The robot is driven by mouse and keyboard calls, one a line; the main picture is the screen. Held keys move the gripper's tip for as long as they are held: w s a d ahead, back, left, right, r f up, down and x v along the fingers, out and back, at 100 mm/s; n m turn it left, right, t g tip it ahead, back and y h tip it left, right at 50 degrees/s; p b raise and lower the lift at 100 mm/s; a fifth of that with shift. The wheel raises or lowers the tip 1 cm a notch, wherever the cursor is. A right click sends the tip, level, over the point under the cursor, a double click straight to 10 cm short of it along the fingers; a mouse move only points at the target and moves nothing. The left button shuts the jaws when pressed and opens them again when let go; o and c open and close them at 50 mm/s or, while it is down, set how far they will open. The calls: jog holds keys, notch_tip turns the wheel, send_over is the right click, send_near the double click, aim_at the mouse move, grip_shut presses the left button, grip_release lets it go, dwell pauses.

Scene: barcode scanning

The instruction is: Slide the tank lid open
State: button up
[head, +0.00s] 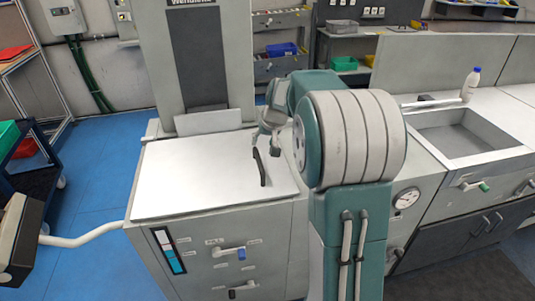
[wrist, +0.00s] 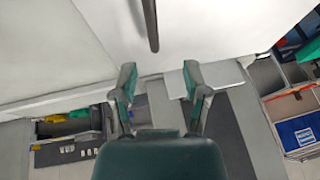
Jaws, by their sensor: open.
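The tank lid (head: 205,180) is a flat white panel covering the top of the grey cabinet-like tank at the left of my arm in the head view. A dark, slim handle (head: 259,166) stands near its right side. My gripper (head: 266,134) is just behind and above the handle in that view, partly hidden by my arm. In the wrist view my gripper (wrist: 159,80) has its fingers spread and empty. The handle (wrist: 151,22) shows at the top, beyond the fingertips and roughly centred between them, with no contact visible. The white lid (wrist: 215,28) fills the area behind it.
A tall grey column (head: 200,55) rises behind the lid. To the right is an open sunken basin (head: 458,139) with a white bottle (head: 470,84) behind it. A pipe and dark box (head: 20,235) stand at left.

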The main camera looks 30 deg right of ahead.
aim_at(259, 158)
jog(key=x, duration=0.3)
jog(key=d+x, duration=0.1)
jog(key=x, duration=0.2)
jog(key=d+x, duration=0.1)
jog(key=x, duration=0.2)
jog(key=shift+s+d+f, duration=0.1)
jog(key=shift+f, duration=0.35)
jog(key=shift+w+a+f, duration=0.1)
jog(key=shift+w+a, duration=0.15)
jog(key=shift+a, duration=0.6)
jog(key=shift+d, duration=0.35)
grip_shut()
jog(key=shift+d, duration=0.2)
